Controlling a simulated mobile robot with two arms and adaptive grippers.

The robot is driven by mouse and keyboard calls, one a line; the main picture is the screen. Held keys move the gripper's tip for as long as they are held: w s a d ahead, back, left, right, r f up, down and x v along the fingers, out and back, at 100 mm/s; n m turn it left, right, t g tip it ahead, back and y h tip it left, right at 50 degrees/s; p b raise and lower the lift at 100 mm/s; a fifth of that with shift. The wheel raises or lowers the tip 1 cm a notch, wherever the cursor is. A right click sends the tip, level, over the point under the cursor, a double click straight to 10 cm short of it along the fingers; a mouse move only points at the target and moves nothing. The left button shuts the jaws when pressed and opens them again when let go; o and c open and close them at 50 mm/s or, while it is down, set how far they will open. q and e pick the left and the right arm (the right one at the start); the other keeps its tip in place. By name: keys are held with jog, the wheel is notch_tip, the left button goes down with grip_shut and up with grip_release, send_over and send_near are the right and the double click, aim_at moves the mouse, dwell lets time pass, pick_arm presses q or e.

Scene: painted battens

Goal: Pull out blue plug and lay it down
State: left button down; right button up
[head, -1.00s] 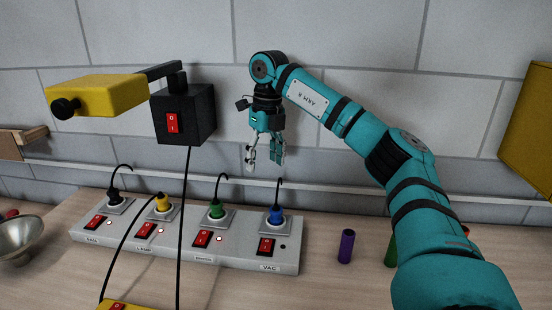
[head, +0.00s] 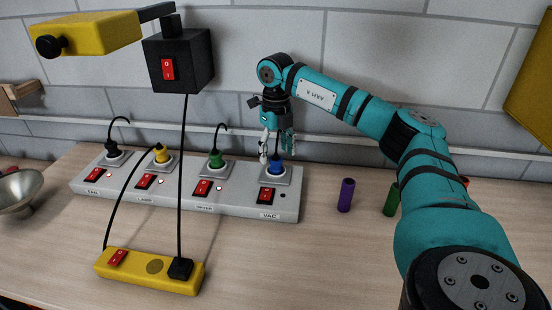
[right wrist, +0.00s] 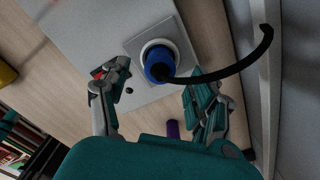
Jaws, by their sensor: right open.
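The blue plug (head: 275,168) sits upright in the rightmost socket of the grey power strip (head: 240,207), above the VAC label. In the right wrist view the blue plug (right wrist: 158,64) is in its round white socket, with a black cord curving off to the right. My right gripper (head: 276,157) is open just above the plug in the head view. In the right wrist view its fingers (right wrist: 160,92) are apart on either side, short of the plug and not touching it. My left gripper is not in view.
Black (head: 112,148), yellow (head: 161,155) and green (head: 215,158) plugs fill the other sockets. A yellow power strip (head: 150,272) lies in front. Purple (head: 346,195) and green (head: 391,199) cylinders stand at the right. The front middle table is clear.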

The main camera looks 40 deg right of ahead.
aim_at(276, 158)
jog(key=shift+f, duration=1.6)
grip_shut()
jog(key=c, duration=0.9)
grip_release()
grip_shut()
jog(key=shift+r, duration=0.1)
jog(key=shift+r+p, duration=1.45)
jog(key=shift+p, duration=0.15)
